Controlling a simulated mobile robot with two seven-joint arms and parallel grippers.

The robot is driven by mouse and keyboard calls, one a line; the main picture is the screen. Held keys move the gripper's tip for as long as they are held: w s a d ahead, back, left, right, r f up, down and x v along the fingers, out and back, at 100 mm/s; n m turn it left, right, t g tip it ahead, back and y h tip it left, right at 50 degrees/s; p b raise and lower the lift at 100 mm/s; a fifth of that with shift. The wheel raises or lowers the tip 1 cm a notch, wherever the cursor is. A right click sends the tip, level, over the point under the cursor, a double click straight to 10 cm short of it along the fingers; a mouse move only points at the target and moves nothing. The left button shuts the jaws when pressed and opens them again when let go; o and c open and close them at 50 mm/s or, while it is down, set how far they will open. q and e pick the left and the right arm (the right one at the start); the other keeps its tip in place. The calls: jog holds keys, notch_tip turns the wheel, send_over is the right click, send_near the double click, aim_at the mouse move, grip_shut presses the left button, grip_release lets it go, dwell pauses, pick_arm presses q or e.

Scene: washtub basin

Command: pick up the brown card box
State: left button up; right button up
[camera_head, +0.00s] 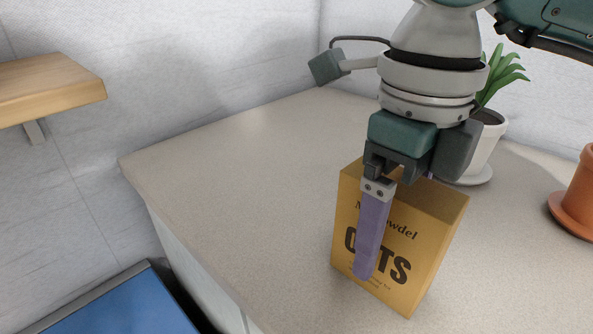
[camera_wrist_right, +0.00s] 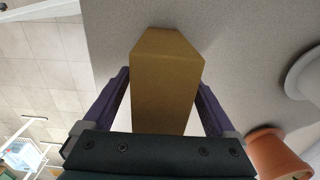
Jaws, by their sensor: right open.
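The brown card box (camera_head: 425,240), printed with "OATS", stands upright on the pale countertop. My right gripper (camera_head: 375,265) comes down over it from above, with one purple finger in front of the printed face. In the right wrist view the box (camera_wrist_right: 167,85) lies between the two purple fingers of the right gripper (camera_wrist_right: 165,100). The fingers are open, one on each side, with a gap visible near their tips. The other finger is hidden behind the box in the head view. My left gripper is not in view.
A white plant pot (camera_head: 484,150) on a saucer stands behind the box, and a terracotta pot (camera_head: 580,190) stands to the right. The countertop (camera_head: 230,170) is clear to the left. A wooden shelf (camera_head: 50,88) is on the left wall.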

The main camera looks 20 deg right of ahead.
jog(key=shift+c, duration=0.3)
jog(key=c, duration=1.4)
